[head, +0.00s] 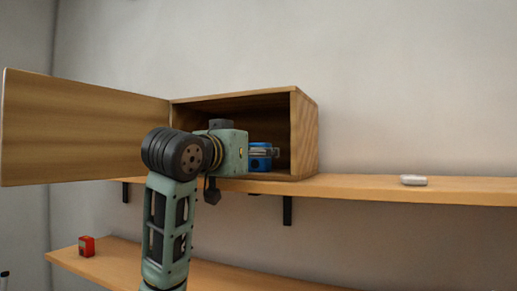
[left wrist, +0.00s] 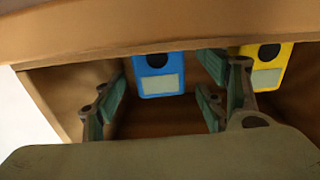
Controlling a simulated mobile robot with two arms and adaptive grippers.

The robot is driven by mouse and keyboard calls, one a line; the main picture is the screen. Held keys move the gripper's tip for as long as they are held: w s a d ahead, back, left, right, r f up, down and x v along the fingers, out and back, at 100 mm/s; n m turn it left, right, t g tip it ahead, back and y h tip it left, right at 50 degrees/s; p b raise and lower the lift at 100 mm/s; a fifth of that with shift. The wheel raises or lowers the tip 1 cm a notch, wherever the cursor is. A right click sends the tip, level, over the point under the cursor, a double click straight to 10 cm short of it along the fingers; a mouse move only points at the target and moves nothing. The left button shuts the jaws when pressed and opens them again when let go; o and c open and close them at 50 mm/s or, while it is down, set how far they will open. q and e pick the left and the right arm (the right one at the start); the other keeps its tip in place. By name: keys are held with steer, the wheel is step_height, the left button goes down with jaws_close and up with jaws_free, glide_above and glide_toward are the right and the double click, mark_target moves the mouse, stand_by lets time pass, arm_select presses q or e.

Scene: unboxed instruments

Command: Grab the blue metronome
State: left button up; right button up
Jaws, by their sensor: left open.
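The blue metronome (head: 260,163) is inside the open wooden box on the upper shelf. In the left wrist view the blue metronome (left wrist: 159,77) shows a dark round spot and a pale panel. My left gripper (head: 266,152) reaches into the box and partly covers it in the head view. In the left wrist view my left gripper (left wrist: 165,100) is open, with the metronome showing between its spread fingers and a gap on both sides. I cannot tell how deep it sits between them. My right gripper is not in view.
A similar yellow metronome (left wrist: 268,70) is beside the blue one, close to a finger. The box (head: 306,135) has side walls and a roof around the gripper; its door (head: 85,130) stands open left. A white object (head: 413,180) and a red object (head: 87,246) sit on the shelves.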

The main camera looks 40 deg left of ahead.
arm_select(q)
steer(key=x, duration=0.3)
steer(key=shift+f+p, duration=0.15)
steer(key=shift+p, duration=0.15)
steer(key=shift+s, duration=0.15)
steer(key=shift+s, duration=0.15)
steer(key=c, duration=1.3)
